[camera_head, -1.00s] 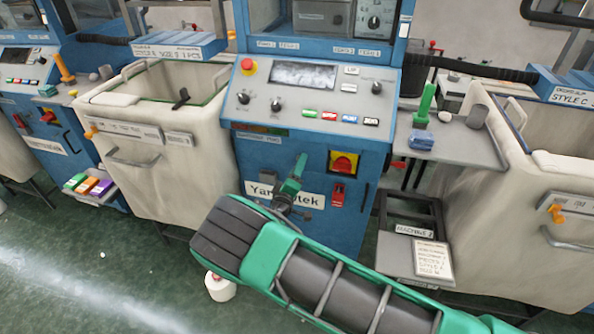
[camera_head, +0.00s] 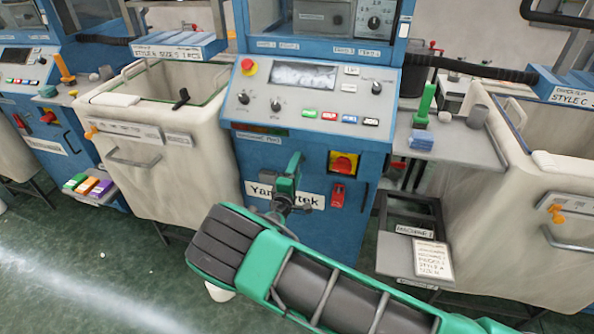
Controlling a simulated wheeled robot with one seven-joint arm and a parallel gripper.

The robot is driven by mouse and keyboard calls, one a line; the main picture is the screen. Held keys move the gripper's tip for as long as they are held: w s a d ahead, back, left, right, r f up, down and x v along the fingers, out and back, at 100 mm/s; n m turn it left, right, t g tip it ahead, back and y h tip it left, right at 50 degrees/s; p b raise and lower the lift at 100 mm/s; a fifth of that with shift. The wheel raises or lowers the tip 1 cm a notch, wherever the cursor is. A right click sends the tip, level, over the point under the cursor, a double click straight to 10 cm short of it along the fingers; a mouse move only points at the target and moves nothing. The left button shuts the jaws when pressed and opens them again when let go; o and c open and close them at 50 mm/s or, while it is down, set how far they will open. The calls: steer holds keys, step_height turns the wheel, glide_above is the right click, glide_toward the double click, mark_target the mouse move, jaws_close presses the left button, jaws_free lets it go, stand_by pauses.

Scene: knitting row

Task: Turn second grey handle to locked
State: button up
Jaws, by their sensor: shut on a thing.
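My gripper (camera_head: 288,194) is at the front panel of the blue middle machine (camera_head: 262,158), in front of its white name label (camera_head: 262,190). It is small in the view and partly hidden by my green and black arm. It is shut on a grey part at the panel, which I take for the grey handle; the handle's shape and angle are mostly hidden. No locked mark can be read there.
A red and yellow switch (camera_head: 343,163) and a red lock-like piece (camera_head: 338,195) sit right of my gripper. Cream bins (camera_head: 200,185) stand on both sides of the machine. A low black rack (camera_head: 408,213) stands at its right. Green floor (camera_head: 75,250) is clear at left.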

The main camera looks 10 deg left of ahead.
steer(key=shift+s+a+f, duration=0.1)
steer(key=shift+a+f, duration=0.05)
steer(key=shift+a, duration=0.05)
steer(key=o, duration=1)
steer(key=shift+o, duration=0.2)
steer(key=shift+d, duration=0.1)
steer(key=s+a, duration=0.1)
steer(key=s, duration=0.9)
steer(key=shift+s, duration=0.25)
steer(key=shift+d, duration=0.1)
